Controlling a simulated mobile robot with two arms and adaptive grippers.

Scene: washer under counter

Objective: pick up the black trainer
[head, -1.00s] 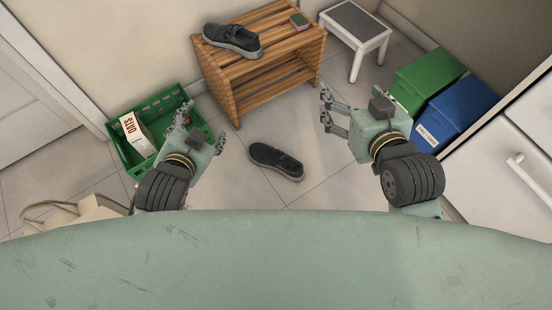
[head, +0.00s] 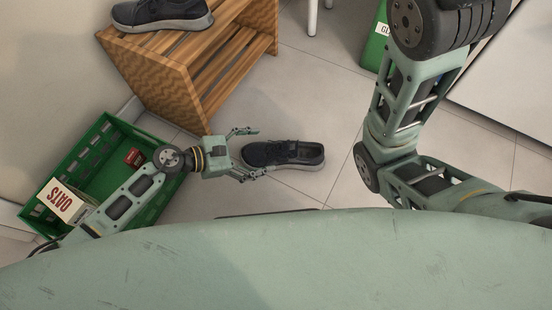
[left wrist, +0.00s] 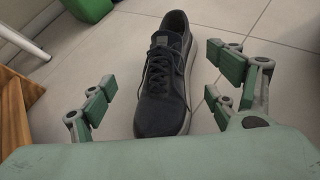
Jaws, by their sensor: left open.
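A black trainer (head: 290,153) with a pale sole lies upright on the tiled floor. My left gripper (head: 256,152) is open at its toe end, with one finger on each side in the head view. In the left wrist view the trainer (left wrist: 163,75) lies lengthwise between the spread fingers (left wrist: 160,82), toe nearest the palm, with gaps on both sides. A second dark trainer (head: 165,12) sits on top of the wooden rack. My right arm shows at the right, but its gripper is out of frame.
The wooden rack (head: 150,75) stands behind and left of the floor trainer. Floor right of the trainer is clear.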

